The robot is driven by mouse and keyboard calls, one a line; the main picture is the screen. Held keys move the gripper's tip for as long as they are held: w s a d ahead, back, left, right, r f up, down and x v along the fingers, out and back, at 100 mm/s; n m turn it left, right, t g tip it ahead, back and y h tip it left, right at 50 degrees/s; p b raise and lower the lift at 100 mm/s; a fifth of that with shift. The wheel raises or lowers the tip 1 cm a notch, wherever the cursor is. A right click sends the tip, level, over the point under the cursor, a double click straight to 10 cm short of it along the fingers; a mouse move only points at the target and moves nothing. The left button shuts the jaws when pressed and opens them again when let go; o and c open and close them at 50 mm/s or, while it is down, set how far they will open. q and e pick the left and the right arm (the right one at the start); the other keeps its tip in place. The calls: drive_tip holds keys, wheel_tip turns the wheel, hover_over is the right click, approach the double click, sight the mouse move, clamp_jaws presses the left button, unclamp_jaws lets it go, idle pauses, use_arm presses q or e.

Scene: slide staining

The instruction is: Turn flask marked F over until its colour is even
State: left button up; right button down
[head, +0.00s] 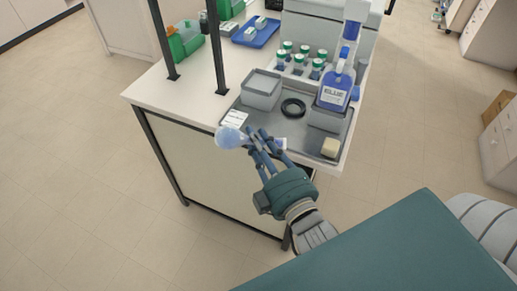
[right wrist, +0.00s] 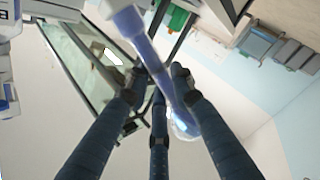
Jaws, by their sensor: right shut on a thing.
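My right gripper (head: 262,146) is shut on a flask with a round, pale blue bulb (head: 229,138). Its fingers close around the slim neck. The flask lies roughly sideways in the air, with the bulb to the left and the pale neck end to the right of the fingers. It is by the bench's front edge. No letter can be read on it. In the right wrist view the flask's neck (right wrist: 160,68) runs slantwise between the fingers, and part of the bulb shows behind them. I cannot tell whether its colour is even. My left gripper is not in view.
A grey tray (head: 230,118) on the bench holds a grey bin (head: 262,90), a black ring (head: 293,107), a blue labelled bottle (head: 335,90) and a beige block (head: 330,148). Several green-capped bottles (head: 300,58) stand behind. A dark post (head: 215,50) rises left. Open floor lies left.

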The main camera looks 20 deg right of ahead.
drive_tip(key=n, duration=0.6)
drive_tip(key=shift+r+p, duration=0.1)
drive_tip(key=shift+p, duration=0.3)
drive_tip(key=n+p, duration=0.1)
drive_tip(key=n, duration=0.5)
drive_tip(key=shift+n, duration=0.4)
drive_tip(key=n+p, duration=0.1)
drive_tip(key=n, duration=0.4)
drive_tip(key=shift+n, duration=0.4)
drive_tip(key=n+p, duration=0.1)
drive_tip(key=n, duration=0.1)
drive_tip(key=shift+n, duration=0.3)
drive_tip(key=n+p, duration=0.1)
drive_tip(key=n, duration=0.2)
drive_tip(key=shift+r, duration=0.1)
drive_tip(key=shift+n, duration=0.4)
